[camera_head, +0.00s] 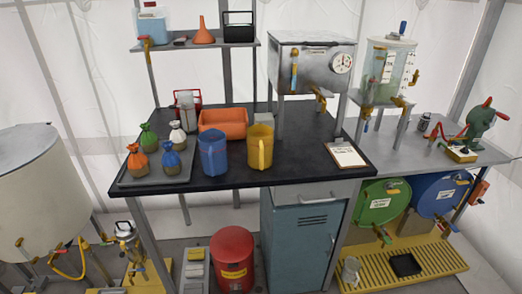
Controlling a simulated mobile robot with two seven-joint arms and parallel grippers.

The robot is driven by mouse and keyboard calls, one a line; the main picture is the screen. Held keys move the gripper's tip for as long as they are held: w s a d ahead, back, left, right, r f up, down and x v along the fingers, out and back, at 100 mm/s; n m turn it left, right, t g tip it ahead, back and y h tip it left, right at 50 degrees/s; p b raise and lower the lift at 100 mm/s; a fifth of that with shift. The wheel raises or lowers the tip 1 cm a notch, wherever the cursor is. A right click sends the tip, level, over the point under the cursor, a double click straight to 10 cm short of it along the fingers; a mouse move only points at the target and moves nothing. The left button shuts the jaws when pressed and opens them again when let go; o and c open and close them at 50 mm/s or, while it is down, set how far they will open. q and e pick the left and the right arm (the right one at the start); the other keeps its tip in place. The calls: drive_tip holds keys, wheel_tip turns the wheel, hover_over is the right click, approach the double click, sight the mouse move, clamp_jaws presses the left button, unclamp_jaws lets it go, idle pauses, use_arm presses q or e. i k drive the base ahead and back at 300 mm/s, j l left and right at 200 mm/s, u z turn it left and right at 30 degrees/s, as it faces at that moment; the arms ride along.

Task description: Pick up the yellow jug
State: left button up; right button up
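The yellow jug (260,148) stands upright on the black tabletop (300,165), with its handle facing the front. It is just right of a blue jug (213,154) and right of an orange bin (222,122). Nothing covers the yellow jug from this side. Neither of my grippers shows in the head view.
A tray (182,172) with several small tied sacks is at the table's left. A clipboard (346,155) lies right of the yellow jug. A metal box with a dial (309,66) stands behind it on legs. The tabletop in front of the jug is clear.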

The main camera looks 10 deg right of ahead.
sight(260, 138)
drive_tip(key=i+j+z, duration=0.1)
drive_tip(key=j, duration=0.35)
drive_tip(key=i+j+z, duration=0.15)
drive_tip(key=i+j, duration=0.15)
drive_tip(key=j, duration=0.15)
drive_tip(key=i+j+z, duration=0.1)
drive_tip(key=j, duration=0.35)
drive_tip(key=i+j+z, duration=0.15)
drive_tip(key=j, duration=0.3)
drive_tip(key=i+j+z, duration=0.1)
drive_tip(key=j, duration=0.4)
drive_tip(key=i+j+z, duration=0.15)
drive_tip(key=j, duration=0.35)
